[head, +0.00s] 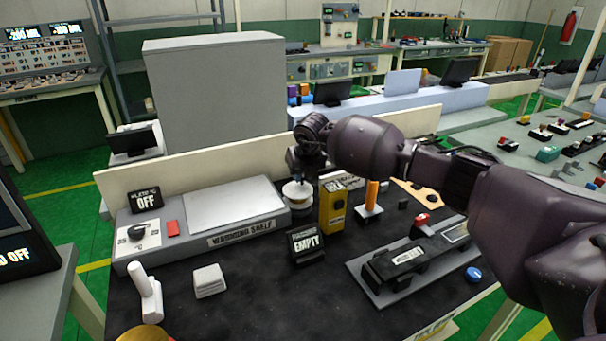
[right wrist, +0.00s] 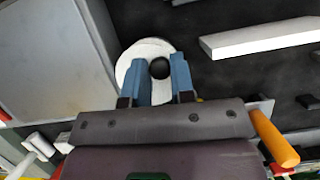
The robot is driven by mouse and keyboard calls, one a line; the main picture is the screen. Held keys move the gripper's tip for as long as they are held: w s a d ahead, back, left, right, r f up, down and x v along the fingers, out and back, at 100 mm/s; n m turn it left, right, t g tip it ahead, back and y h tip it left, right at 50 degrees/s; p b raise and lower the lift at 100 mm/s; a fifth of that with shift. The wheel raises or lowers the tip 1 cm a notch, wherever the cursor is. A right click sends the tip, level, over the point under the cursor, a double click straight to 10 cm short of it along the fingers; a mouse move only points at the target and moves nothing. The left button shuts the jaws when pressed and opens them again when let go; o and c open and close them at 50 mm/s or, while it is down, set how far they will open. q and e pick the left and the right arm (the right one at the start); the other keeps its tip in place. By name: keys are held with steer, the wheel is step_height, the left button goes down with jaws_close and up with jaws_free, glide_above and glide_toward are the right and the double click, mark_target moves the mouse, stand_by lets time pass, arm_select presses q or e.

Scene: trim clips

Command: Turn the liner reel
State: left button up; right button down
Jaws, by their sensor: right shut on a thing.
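The liner reel (head: 297,193) is a pale round reel standing on the dark bench top, just right of the warming shelf. In the right wrist view it shows as a white disc (right wrist: 130,60) with a dark round knob (right wrist: 160,68) at its middle. My right gripper (head: 298,178) reaches down over the reel from above. In the right wrist view its two blue fingers (right wrist: 161,75) stand on either side of the knob and are shut on it. The fingertips are partly hidden in the head view. My left gripper is in neither view.
A yellow box-shaped holder (head: 333,208) stands close right of the reel, beside an orange-handled tool (head: 371,195). A display reading EMPTY (head: 305,243) stands in front. The warming shelf (head: 235,205) lies to the left. A black clip fixture (head: 405,262) lies front right. A low pale wall runs behind.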

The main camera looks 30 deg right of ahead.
steer(key=shift+w+a+f+n+y+b, duration=0.15)
steer(key=shift+n+y+b, duration=0.3)
steer(key=shift+n, duration=0.55)
steer(key=n, duration=0.1)
steer(key=n+y+b, duration=0.1)
steer(key=n, duration=0.1)
steer(key=shift+w+a, duration=0.25)
steer(key=shift+w, duration=0.05)
steer(key=shift+w+a+n+y+b, duration=0.1)
steer(key=shift+n+y+b, duration=0.35)
steer(key=shift+n, duration=0.45)
steer(key=shift+a+n+g+b, duration=0.15)
steer(key=shift+n+g+b, duration=0.3)
steer(key=shift+n, duration=0.25)
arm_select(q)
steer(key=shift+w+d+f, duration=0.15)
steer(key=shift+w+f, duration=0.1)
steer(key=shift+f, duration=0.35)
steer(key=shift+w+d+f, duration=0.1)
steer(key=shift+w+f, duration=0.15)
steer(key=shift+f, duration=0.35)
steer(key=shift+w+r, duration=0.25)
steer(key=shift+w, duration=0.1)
arm_select(e)
steer(key=shift+a+r+n+y, duration=0.1)
steer(key=shift+r+n+y, duration=0.1)
steer(key=shift+n+y, duration=0.1)
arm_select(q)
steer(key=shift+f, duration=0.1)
